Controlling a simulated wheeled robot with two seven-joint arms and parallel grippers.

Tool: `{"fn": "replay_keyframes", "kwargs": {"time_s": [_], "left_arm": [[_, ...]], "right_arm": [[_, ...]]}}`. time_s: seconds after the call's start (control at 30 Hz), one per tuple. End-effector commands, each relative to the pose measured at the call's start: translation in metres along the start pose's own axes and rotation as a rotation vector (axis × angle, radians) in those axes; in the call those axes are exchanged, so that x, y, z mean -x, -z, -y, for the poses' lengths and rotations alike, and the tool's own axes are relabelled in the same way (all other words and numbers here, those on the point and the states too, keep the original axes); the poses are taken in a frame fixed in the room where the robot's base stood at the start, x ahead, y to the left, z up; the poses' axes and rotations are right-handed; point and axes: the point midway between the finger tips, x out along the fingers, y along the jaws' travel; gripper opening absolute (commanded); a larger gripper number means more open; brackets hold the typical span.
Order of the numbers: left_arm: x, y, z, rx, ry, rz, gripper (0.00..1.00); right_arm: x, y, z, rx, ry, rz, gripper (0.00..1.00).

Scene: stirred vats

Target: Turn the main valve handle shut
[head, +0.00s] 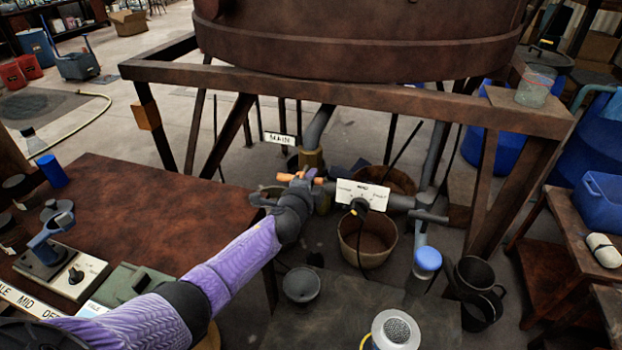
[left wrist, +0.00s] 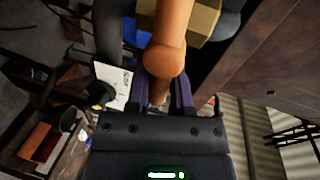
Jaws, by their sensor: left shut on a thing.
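The orange main valve handle (head: 286,177) sits at the brass valve body (head: 311,158) on the grey pipe under the vat, below a white MAIN sign (head: 280,138). In the head view the handle lies roughly level, across the line of the pipe coming down from the vat. My left gripper (head: 308,176) is shut on it and hides part of it. In the left wrist view the handle (left wrist: 172,42) runs up from between the fingers of my left gripper (left wrist: 162,92) towards the brass body (left wrist: 203,18). My right gripper is not in view.
A rusty frame (head: 360,97) carries the vat (head: 350,50) above the valve. A labelled white plate with a black knob (head: 362,193) is just right of my gripper. Buckets (head: 368,242) stand below. A brown table (head: 150,205) is at left, under my arm.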

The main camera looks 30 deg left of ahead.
Motion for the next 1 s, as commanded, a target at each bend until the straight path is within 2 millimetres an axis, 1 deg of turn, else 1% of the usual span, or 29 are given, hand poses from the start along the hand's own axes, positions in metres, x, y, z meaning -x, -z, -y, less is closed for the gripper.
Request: {"fn": "replay_keyframes", "kwargs": {"time_s": [0.3,0.8,0.83,0.87,0.9,0.97,1.0], "left_arm": [[-0.0004,0.0001,-0.0039,-0.094,-0.002,0.018,0.00],[-0.0003,0.0000,-0.0046,-0.111,-0.003,0.022,0.00],[-0.0003,0.0000,-0.0046,-0.111,-0.003,0.021,0.30],[-0.0003,0.0000,-0.0046,-0.111,-0.003,0.021,0.36],[-0.0003,0.0000,-0.0045,-0.110,-0.003,0.021,0.45],[-0.0004,0.0000,-0.0043,-0.110,-0.002,0.021,0.57],[-0.0004,0.0000,-0.0041,-0.110,-0.002,0.021,0.61]], "right_arm": [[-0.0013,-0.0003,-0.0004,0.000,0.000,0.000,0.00],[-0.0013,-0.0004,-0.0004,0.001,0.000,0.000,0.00],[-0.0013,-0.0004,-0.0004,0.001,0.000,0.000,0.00],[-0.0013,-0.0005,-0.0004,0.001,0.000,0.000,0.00],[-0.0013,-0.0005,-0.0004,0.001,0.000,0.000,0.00],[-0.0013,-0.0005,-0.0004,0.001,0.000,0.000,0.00],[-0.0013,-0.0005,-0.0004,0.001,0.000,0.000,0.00]]}}
